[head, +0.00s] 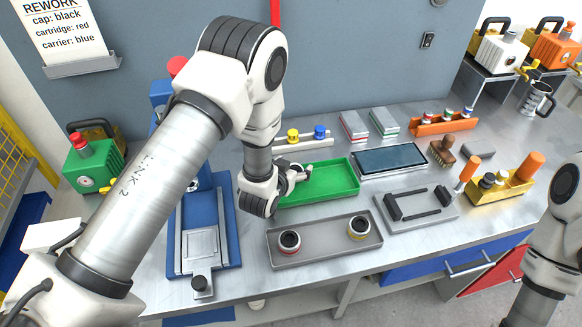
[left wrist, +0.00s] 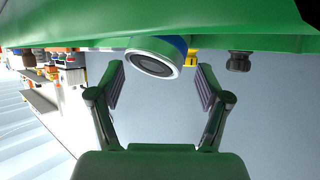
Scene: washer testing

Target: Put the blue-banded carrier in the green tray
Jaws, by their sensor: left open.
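The green tray (head: 335,181) lies in the middle of the bench. It also fills the top edge of the left wrist view (left wrist: 60,22). My left gripper (head: 303,172) is over the tray's left part, its fingers spread and empty. In the left wrist view the blue-banded carrier (left wrist: 153,63), a cup with a pale rim, shows between the open fingers (left wrist: 160,70), apart from them. It appears to stand in the tray, its lower part hidden by the tray's edge. I cannot make it out in the head view. My right gripper is out of view.
A grey tray (head: 325,252) in front holds a red-banded carrier (head: 289,242) and a yellow-banded one (head: 358,228). A blue fixture (head: 222,240) is at left. A dark-screened device (head: 390,159) and a grey stand (head: 418,212) are at right. A rack with yellow and blue knobs (head: 305,144) is behind.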

